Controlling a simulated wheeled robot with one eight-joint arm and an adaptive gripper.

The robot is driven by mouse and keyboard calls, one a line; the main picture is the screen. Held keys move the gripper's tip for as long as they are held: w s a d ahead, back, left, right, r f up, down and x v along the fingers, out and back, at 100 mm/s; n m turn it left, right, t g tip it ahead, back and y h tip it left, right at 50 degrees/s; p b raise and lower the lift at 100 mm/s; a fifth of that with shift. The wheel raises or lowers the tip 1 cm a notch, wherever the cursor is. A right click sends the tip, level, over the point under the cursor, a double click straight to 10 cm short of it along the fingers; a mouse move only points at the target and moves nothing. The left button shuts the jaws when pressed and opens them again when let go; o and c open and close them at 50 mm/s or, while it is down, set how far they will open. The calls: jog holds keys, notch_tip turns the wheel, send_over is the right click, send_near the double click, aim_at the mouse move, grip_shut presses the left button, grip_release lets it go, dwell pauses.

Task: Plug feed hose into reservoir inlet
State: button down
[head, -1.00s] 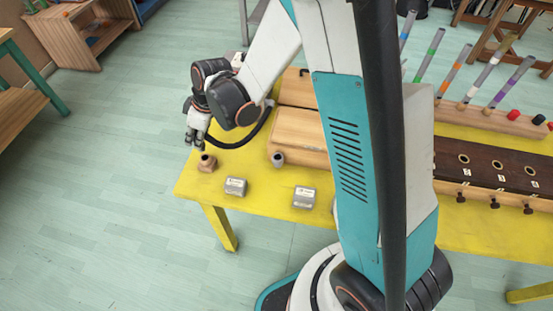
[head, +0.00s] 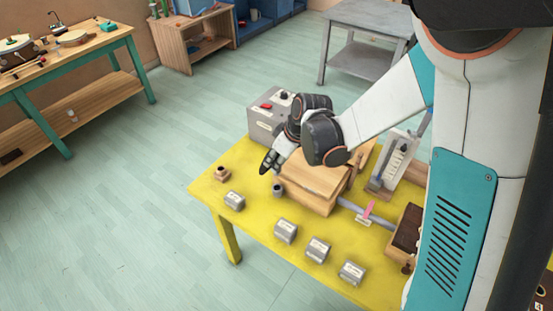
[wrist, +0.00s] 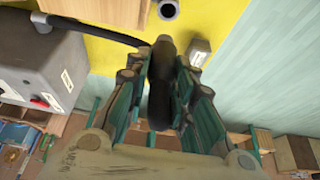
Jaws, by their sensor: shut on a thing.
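The feed hose (wrist: 110,37) is a black tube that runs from a grey box to my gripper. My gripper (wrist: 165,65) is shut on its thick black end, which points away from my wrist. In the head view, my gripper (head: 268,163) is above the table and the hose is mostly hidden by my arm. The reservoir inlet (head: 278,190) is a short grey tube with a dark opening at the near left of the wooden reservoir box (head: 308,182). In the wrist view, the inlet (wrist: 168,9) shows at the top edge, apart from the hose end.
The grey box (head: 264,128) with a red switch stands behind my gripper. A small wooden holder (head: 222,174) is at the table's left corner. Several labelled grey blocks, one nearest the inlet (head: 286,231), line the front of the yellow table (head: 250,254).

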jog(key=shift+d, duration=0.1)
dwell(0.4)
jog(key=shift+f+b, duration=2.7)
jog(key=shift+f, duration=0.25)
jog(key=shift+f+b, duration=1.65)
jog(key=shift+b, duration=0.2)
jog(key=c, duration=1.3)
grip_release()
jog(key=shift+r, duration=0.15)
